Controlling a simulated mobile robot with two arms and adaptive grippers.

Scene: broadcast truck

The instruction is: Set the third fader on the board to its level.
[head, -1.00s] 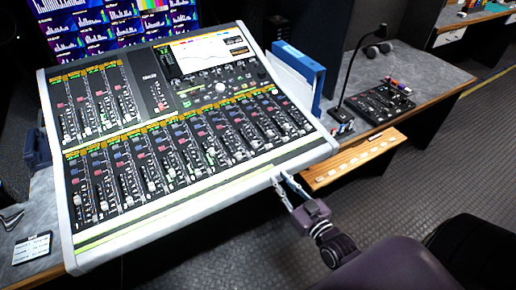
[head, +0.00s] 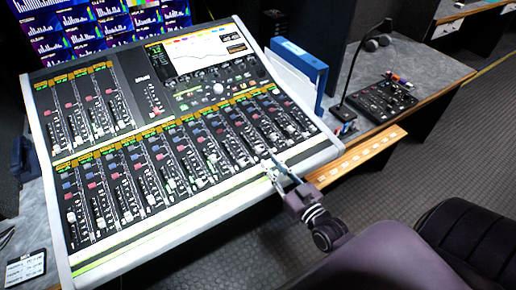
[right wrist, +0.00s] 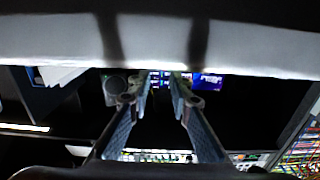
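The board (head: 215,197) is a large white-framed mixing console with several fader strips in an upper and a lower bank. In the lower bank, the third strip from the left has a small fader cap (head: 127,214); its exact level is too small to read. My right gripper (head: 273,165) is over the board's front right edge, well to the right of that strip. In the right wrist view, my right gripper (right wrist: 161,83) has its two fingers apart with nothing between them. My left gripper is not in view.
Monitors (head: 95,25) stand behind the board. A blue binder (head: 297,65) stands at its right. A small black panel (head: 380,98) and a gooseneck microphone (head: 357,70) are on the desk. A wooden ledge (head: 360,158) juts out at right. A dark chair (head: 465,235) is front right.

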